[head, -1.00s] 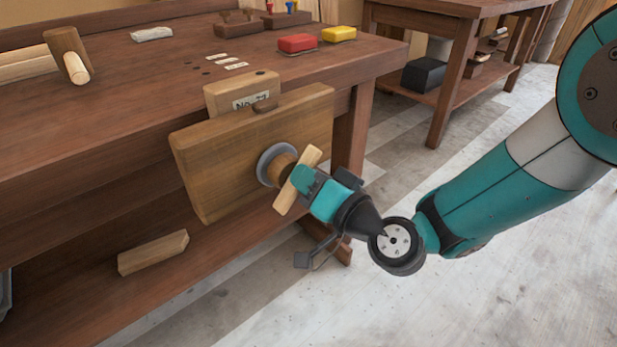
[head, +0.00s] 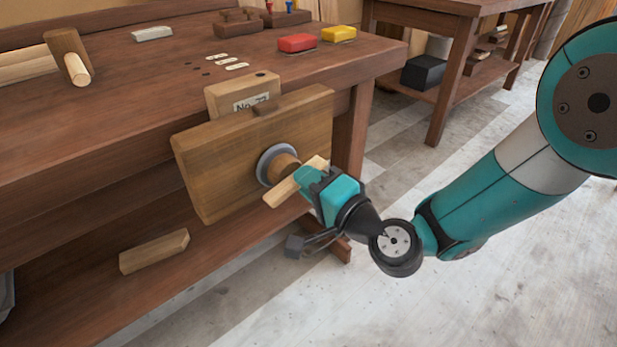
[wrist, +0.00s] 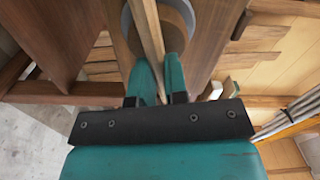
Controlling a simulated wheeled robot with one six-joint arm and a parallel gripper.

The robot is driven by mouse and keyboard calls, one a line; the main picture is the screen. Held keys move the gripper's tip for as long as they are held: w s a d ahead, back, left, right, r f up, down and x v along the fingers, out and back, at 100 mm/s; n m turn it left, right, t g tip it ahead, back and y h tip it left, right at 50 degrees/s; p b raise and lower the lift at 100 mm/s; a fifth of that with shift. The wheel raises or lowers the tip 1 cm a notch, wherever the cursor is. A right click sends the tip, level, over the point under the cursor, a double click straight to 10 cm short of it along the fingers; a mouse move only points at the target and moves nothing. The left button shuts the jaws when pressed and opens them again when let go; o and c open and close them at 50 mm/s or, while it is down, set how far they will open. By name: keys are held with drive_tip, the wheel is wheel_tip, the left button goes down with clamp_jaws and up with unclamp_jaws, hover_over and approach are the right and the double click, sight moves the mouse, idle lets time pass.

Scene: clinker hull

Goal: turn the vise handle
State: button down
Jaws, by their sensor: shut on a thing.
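The vise is on the front of the workbench, with a broad wooden jaw (head: 215,170) facing me. A grey ring and a round wooden hub (head: 282,166) stand out from the jaw. The vise handle (head: 279,194), a pale wooden bar, crosses the hub and slants from lower left to upper right. My gripper (head: 305,176) is shut on the handle near the hub. In the wrist view the two teal fingers (wrist: 160,68) close around the handle (wrist: 150,32), with the hub behind it. The fingers hide part of the bar.
A block marked with a number label (head: 242,95) stands behind the jaw. A wood block (head: 153,251) lies on the lower shelf. Open floor lies right.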

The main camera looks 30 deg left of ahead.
drive_tip(key=shift+d+f+m, duration=0.1)
drive_tip(key=shift+f+m, duration=0.1)
drive_tip(key=shift+m, duration=1)
drive_tip(key=c, duration=1.1)
unclamp_jaws()
drive_tip(key=shift+c, duration=0.2)
drive_tip(key=b+v, duration=1.2)
